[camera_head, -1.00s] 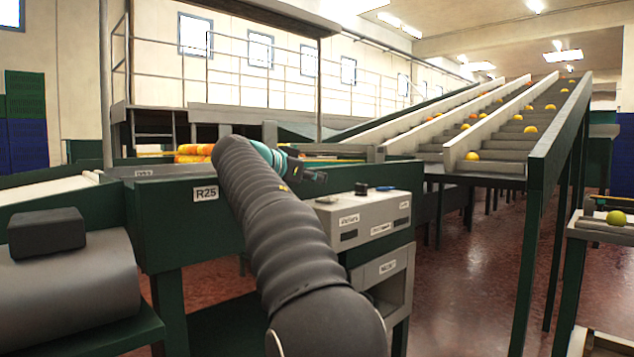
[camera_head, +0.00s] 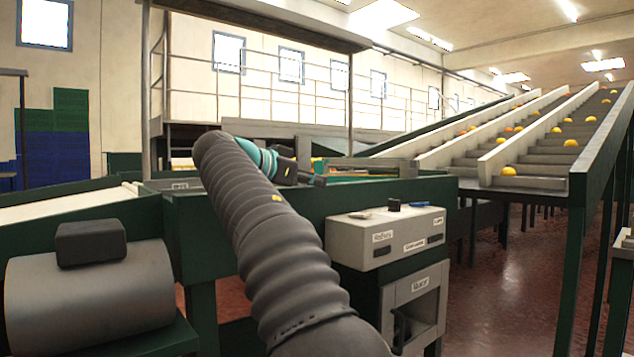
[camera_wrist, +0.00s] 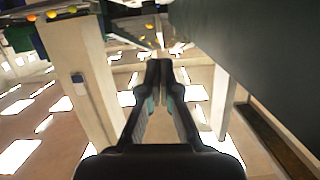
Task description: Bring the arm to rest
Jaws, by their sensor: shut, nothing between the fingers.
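My gripper (camera_head: 308,179) is small in the head view, at the far end of my dark ribbed arm, past a teal band. It is above the green-sided sorting bench (camera_head: 345,200) and points right. In the wrist view my gripper (camera_wrist: 159,68) has its two dark fingers brought together at the tips, with nothing between them. No orange is in its grasp. My arm hides part of the bench front.
A grey control box (camera_head: 385,235) stands right of my arm. A dark block (camera_head: 90,243) sits on a grey cylinder (camera_head: 90,300) at left. Sloped conveyors with several oranges (camera_head: 508,171) rise at right. Open red floor (camera_head: 500,270) lies below them.

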